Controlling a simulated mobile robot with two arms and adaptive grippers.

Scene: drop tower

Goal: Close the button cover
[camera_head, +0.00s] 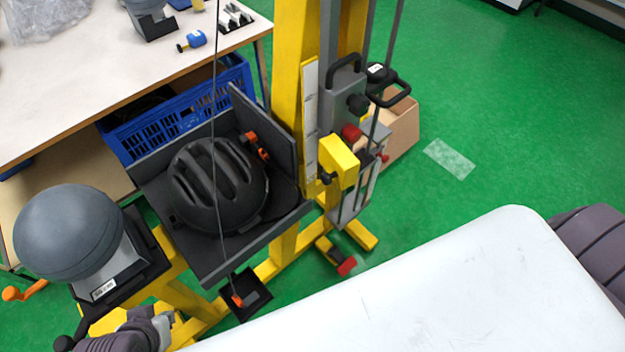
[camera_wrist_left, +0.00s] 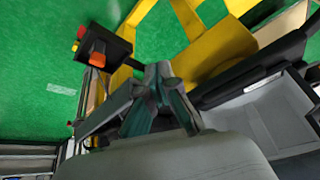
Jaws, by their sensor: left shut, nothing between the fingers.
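I cannot make out a button cover for certain. A small black box with an orange part (camera_head: 240,298) sits low on the yellow frame, below the helmet tray; it also shows at the upper left of the left wrist view (camera_wrist_left: 104,48). A red and black piece (camera_head: 342,262) lies low by the frame's foot, farther right. My left gripper (camera_head: 170,319) is at the lower left of the head view, left of the black box and apart from it. In the left wrist view its fingers (camera_wrist_left: 162,95) are together and empty. My right gripper is out of view.
A grey dome (camera_head: 68,232) stands just behind my left gripper. A black helmet (camera_head: 215,185) sits in a dark tray (camera_head: 240,262) on the yellow tower (camera_head: 290,70). A table (camera_head: 80,75) and blue crate (camera_head: 180,118) are behind.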

